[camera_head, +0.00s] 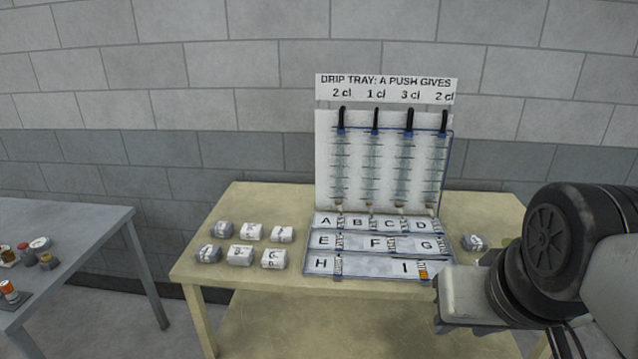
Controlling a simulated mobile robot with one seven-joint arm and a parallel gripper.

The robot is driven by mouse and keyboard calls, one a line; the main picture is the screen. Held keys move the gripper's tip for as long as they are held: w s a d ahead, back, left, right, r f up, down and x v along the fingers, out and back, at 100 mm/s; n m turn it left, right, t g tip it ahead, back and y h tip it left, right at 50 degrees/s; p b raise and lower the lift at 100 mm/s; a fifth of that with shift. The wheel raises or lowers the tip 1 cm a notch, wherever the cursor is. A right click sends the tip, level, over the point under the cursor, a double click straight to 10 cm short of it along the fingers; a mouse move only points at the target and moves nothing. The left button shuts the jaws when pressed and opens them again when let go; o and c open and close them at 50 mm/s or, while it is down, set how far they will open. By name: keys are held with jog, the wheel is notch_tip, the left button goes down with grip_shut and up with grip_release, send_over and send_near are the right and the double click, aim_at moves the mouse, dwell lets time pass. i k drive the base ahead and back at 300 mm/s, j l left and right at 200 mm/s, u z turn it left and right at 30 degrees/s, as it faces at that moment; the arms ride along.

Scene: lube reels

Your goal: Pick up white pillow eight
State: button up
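Several small pillow-shaped blocks lie in two rows on the left part of the tan table (230,200). White ones are the back middle pillow (253,232), the back right pillow (282,234), the front middle pillow (240,256) and the front right pillow (274,259). Their dark marks are too small to read, so I cannot tell which is eight. My gripper (440,300) is at the table's front right, well apart from these pillows. Its fingers do not show clearly, and I see nothing held.
Grey pillows lie at the left (208,254) and right (474,243). A lettered tray (320,265) and upright dispenser panel (390,125) fill the table's middle. A grey side table (85,235) at left holds small coloured items. Bare tabletop surrounds the left pillows.

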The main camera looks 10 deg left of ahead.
aim_at(242, 255)
jog(key=i+j, duration=0.15)
jog(key=j, duration=0.25)
jog(key=i+j, duration=0.15)
jog(key=j, duration=0.25)
jog(key=i+j, duration=0.15)
jog(key=j, duration=0.25)
jog(key=i+j, duration=0.15)
jog(key=j, duration=0.25)
jog(key=i+j, duration=0.15)
jog(key=j, duration=0.2)
jog(key=i+j, duration=0.2)
jog(key=j, duration=0.2)
jog(key=k+j+u, duration=0.05)
